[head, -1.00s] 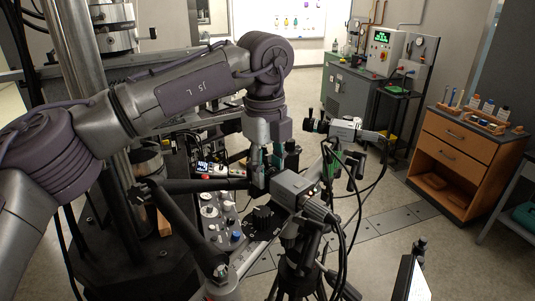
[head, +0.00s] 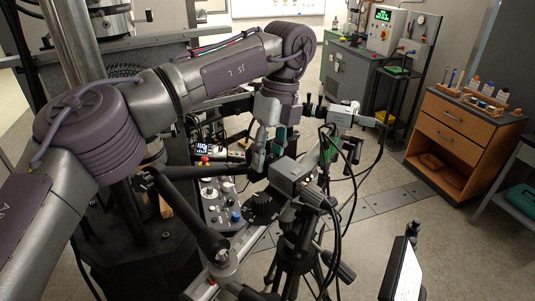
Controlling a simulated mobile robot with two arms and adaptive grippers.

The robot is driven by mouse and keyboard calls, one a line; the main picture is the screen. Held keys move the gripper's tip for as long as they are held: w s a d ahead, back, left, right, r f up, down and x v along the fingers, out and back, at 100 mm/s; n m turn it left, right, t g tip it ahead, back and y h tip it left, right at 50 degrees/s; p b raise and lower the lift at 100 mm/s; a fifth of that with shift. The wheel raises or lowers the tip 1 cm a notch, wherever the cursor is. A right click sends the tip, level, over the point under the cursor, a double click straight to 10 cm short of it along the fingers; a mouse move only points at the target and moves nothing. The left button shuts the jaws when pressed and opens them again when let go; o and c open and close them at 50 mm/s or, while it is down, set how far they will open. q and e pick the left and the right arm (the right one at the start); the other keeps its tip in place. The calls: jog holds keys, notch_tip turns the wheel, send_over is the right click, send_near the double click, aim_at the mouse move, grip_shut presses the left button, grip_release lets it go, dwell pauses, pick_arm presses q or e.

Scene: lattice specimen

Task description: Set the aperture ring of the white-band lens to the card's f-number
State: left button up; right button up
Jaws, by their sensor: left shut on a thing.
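My left gripper (head: 268,152) reaches down from the upper middle of the head view. Its fingers are shut on the dark lens (head: 257,168) at the left front of a grey box-shaped camera (head: 291,174), which sits on a black tripod (head: 296,245). The fingers hide much of the lens. Its band colour and ring marks are too small to read. A second camera (head: 341,116) stands behind and to the right; its lens band cannot be made out. I cannot identify the card with its f-number. My right gripper is not in view.
Black cables (head: 347,190) hang right of the tripod. A control panel with knobs (head: 220,205) stands left of it, near thick dark struts (head: 190,215). A pale-faced panel (head: 406,272) stands lower right. A wooden drawer cabinet (head: 458,137) is at the right. Floor between is open.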

aim_at(269, 152)
pick_arm(q)
jog(key=o, duration=1.2)
jog(key=shift+v, duration=2.95)
